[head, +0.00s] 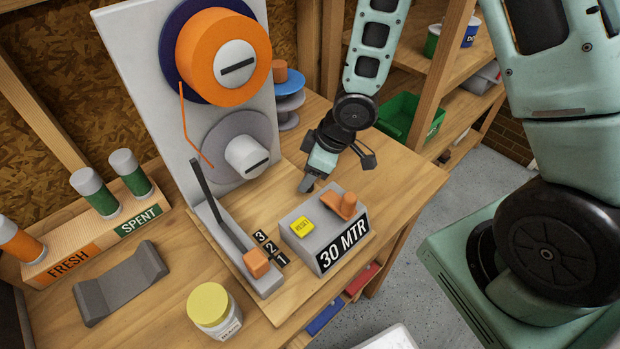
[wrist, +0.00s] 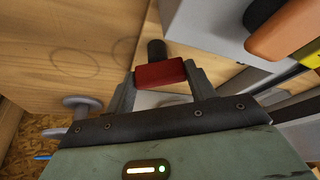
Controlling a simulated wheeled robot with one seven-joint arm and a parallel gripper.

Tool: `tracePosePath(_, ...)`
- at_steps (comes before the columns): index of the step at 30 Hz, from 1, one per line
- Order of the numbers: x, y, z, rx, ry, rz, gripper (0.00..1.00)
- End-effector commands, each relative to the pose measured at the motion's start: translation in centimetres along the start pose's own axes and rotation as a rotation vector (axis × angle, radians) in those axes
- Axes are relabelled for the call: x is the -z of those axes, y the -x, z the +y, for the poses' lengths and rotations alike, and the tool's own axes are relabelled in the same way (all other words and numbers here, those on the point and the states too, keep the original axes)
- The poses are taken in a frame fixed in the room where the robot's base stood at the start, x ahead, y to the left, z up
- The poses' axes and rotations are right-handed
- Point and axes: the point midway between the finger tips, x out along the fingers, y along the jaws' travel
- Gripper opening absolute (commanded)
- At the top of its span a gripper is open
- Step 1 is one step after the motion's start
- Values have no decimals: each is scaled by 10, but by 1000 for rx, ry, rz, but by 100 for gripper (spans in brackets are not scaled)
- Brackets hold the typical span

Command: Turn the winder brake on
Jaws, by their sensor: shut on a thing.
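My gripper (head: 308,183) is low over the bench, just behind the grey box marked 30 MTR (head: 304,249). In the wrist view my gripper (wrist: 160,78) is shut on a red block-shaped handle (wrist: 160,74), with a black round stub (wrist: 156,49) beyond it. The head view does not show this red handle clearly. No label on it can be read, so I cannot tell its setting. The winder panel (head: 140,65) carries an orange spool (head: 205,55) and a grey spool (head: 218,140). The box has an orange lever (head: 345,205) and a yellow button (head: 302,227).
A yellow-lidded jar (head: 213,306), a grey cradle (head: 122,283) and a FRESH/SPENT rack (head: 104,233) are at left. The bench right of my gripper is clear.

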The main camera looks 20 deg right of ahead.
Motion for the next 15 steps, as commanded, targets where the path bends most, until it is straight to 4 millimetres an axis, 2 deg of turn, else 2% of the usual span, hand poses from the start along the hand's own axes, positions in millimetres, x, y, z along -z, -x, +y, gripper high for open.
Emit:
tracePosePath(1, -1, -5, 0, -18, -36, 2, 32)
tracePosePath(15, 0, -2, -2, -144, -346, 2, 32)
